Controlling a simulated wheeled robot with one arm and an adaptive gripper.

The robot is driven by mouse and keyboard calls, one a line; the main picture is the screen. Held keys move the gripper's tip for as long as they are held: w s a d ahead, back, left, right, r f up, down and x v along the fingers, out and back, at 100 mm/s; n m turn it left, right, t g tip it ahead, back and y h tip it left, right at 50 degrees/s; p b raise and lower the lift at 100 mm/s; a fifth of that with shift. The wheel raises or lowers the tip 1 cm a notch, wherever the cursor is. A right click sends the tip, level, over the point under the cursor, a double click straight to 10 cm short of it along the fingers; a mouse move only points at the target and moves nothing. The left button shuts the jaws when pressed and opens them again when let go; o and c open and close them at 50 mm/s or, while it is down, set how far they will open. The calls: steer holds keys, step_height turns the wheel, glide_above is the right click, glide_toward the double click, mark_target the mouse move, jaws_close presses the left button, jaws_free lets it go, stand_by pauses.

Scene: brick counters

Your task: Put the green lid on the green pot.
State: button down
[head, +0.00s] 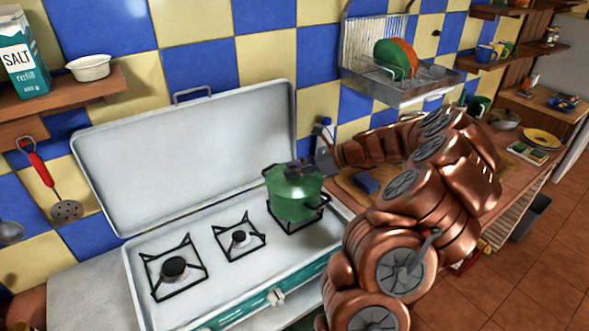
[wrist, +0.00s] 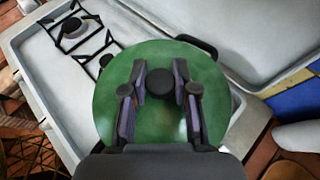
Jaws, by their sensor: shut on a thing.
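The green pot (head: 294,207) stands on the right burner of the white stove. The green lid (head: 288,184) is over the pot's mouth and looks roughly level; I cannot tell whether its rim fully touches the pot. My gripper (head: 297,170) reaches in from the right, at the top of the lid. In the wrist view, my gripper (wrist: 160,85) has its fingers on both sides of the lid's black knob (wrist: 160,80). The green lid (wrist: 158,54) hides the pot's opening there, and a dark handle (wrist: 198,45) shows beyond its edge.
The stove's raised cover (head: 185,150) stands behind the burners. Two burners (head: 174,267) to the left are empty. A dish rack (head: 400,82) with plates hangs on the wall. A cutting board with a blue sponge (head: 366,184) lies right of the stove, behind my arm.

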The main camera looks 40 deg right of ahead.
steer(key=shift+s+f, duration=0.1)
steer(key=shift+f, duration=0.25)
stand_by(0.6)
steer(key=c, duration=0.8)
jaws_free()
steer(key=shift+r, duration=0.1)
steer(key=v, duration=1.2)
